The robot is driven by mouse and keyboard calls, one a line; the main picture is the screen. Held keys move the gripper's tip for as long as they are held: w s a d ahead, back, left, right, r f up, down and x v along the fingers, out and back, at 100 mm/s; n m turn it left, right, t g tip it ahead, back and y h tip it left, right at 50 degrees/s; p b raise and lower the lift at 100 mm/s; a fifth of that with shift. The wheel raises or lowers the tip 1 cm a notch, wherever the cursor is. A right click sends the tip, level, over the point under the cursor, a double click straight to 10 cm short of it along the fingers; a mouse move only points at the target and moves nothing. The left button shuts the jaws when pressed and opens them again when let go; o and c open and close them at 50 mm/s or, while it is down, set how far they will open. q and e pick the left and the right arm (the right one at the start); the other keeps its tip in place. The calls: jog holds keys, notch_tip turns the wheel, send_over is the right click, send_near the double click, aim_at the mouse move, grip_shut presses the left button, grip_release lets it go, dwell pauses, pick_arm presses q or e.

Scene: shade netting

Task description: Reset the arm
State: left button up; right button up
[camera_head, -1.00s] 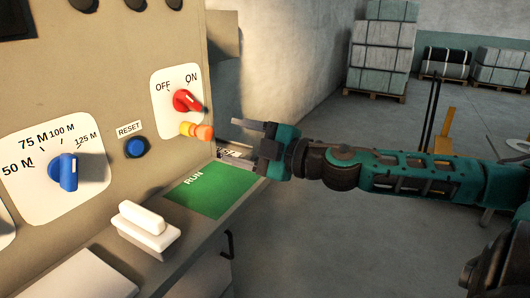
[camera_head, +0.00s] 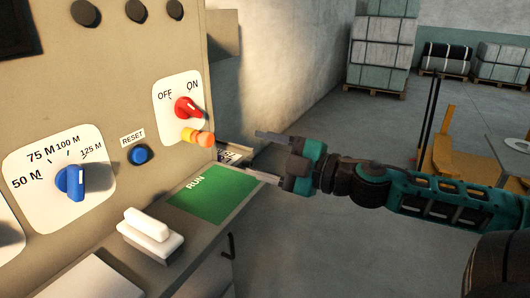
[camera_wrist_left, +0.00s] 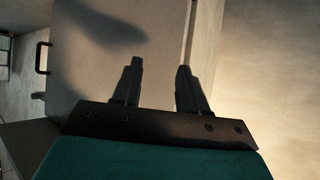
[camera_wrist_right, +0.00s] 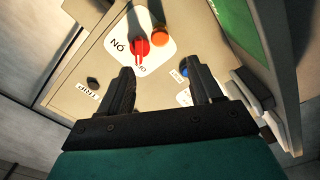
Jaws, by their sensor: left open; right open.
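My right gripper (camera_head: 262,153) is open and empty, in front of the control panel's right edge in the head view. Its fingers (camera_wrist_right: 158,92) point at the panel in the right wrist view, with nothing between them. The red OFF/ON knob (camera_head: 188,107) and an orange-yellow knob (camera_head: 198,137) are left of it, apart from the fingers. My left gripper is not in the head view. In the left wrist view its fingers (camera_wrist_left: 156,85) are open and empty, before a plain grey cabinet surface (camera_wrist_left: 100,70).
The panel carries a blue RESET button (camera_head: 140,155), a blue dial (camera_head: 72,182) and a green RUN plate (camera_head: 204,191). A white handle (camera_head: 149,229) stands on the ledge. Pallets of wrapped stacks (camera_head: 382,50) and a yellow cart (camera_head: 450,155) are behind.

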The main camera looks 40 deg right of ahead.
dwell(0.3)
jog(key=s+d+f+m+g+h, duration=0.1)
jog(key=s+f+m+h, duration=0.3)
jog(key=f, duration=0.8)
jog(key=s+d+f+m+g+h, duration=0.1)
jog(key=s+f+m+h, duration=0.1)
jog(key=f+m, duration=0.65)
jog(key=s+a+f+g, duration=0.2)
jog(key=s+a+f, duration=0.1)
jog(key=a+f, duration=0.4)
jog(key=s+a+f+m+g+y, duration=0.1)
jog(key=s+a+f, duration=0.2)
jog(key=a+f, duration=0.4)
jog(key=a, duration=0.2)
jog(key=shift+s+a+f+g, duration=0.15)
jog(key=shift+a+f+g, duration=0.2)
jog(key=shift+f+g, duration=0.05)
jog(key=shift+m, duration=0.25)
